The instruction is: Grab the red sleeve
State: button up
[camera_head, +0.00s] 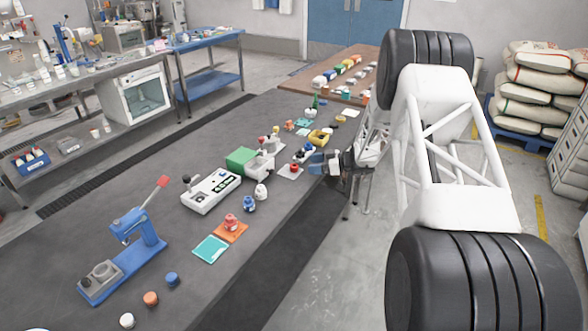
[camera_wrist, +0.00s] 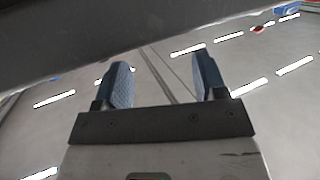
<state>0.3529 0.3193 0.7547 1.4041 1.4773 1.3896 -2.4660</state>
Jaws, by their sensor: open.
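A small red-orange piece (camera_head: 231,221) stands on an orange mat (camera_head: 240,233) at the table's middle front. Another red piece (camera_head: 294,168) stands on a pale pink mat (camera_head: 285,175), just left of my gripper. They are too small to tell which is the red sleeve. My gripper (camera_head: 317,161) is at the right edge of the dark table, its bluish fingers toward the table. In the wrist view my gripper (camera_wrist: 162,80) has its two fingers wide apart with nothing between them. No red sleeve can be made out in the wrist view.
A white machine with a green block (camera_head: 241,157), a white control box (camera_head: 211,191) and a blue lever press (camera_head: 130,246) stand on the table (camera_head: 190,262). Small coloured parts crowd the area by my gripper. The front right of the table is clear.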

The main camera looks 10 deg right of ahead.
aim_at(296, 165)
jog(key=shift+w+a+f, duration=0.15)
jog(key=shift+w+a, duration=0.15)
jog(key=shift+a, duration=0.3)
jog(key=shift+a, duration=0.15)
jog(key=shift+x, duration=2.5)
jog(key=shift+f, duration=0.1)
jog(key=c, duration=1)
jog(key=f+v, duration=0.3)
jog(key=v, duration=1.4)
jog(key=shift+s+d, duration=0.2)
jog(key=shift+d, duration=0.5)
